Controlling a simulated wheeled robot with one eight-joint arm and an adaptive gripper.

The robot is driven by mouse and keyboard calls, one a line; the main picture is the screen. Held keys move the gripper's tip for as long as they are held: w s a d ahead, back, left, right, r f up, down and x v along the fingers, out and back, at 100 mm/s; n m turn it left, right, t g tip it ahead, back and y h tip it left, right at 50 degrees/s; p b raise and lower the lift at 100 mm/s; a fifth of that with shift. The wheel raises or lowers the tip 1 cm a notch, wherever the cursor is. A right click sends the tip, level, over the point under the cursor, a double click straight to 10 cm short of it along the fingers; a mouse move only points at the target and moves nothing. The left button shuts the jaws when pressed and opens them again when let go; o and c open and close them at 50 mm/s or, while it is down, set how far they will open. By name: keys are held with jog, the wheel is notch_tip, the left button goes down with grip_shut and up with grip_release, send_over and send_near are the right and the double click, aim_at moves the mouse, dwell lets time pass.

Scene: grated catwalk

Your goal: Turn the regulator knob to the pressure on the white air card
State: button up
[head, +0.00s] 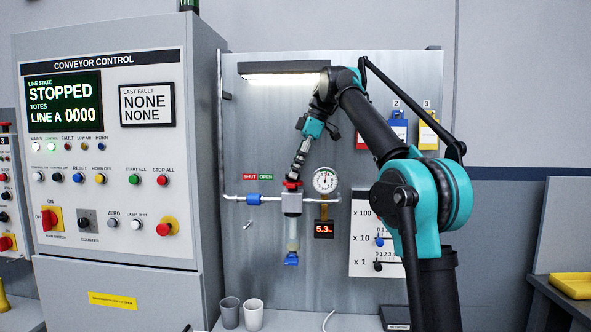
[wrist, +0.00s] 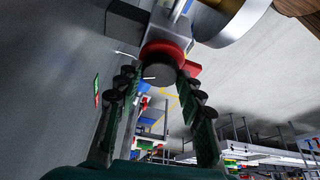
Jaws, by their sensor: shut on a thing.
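The regulator (head: 292,203) sits on the pipe of the metal back panel, with a clear bowl below it and a red knob (head: 292,184) on top. My gripper (head: 293,176) points down over the knob. In the wrist view the red knob (wrist: 168,50), with its grey centre, lies between the fingertips of my gripper (wrist: 160,78), which is shut on it. A round white gauge (head: 325,181) stands right of the regulator; its needle is too small to read. The red digital display (head: 323,229) below it reads about 5.3. I cannot make out a white air card with a pressure.
The conveyor control cabinet (head: 115,150) stands close on the left, its screen reading STOPPED. A blue valve fitting (head: 253,199) is on the pipe under SHUT and OPEN labels. A white multiplier panel (head: 366,250) is at right. Two cups (head: 253,314) stand below.

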jog(key=shift+w+n+g, duration=0.1)
jog(key=shift+n+g, duration=0.3)
jog(key=shift+n, duration=0.7)
jog(key=o, duration=1.2)
jog(key=shift+c, duration=0.2)
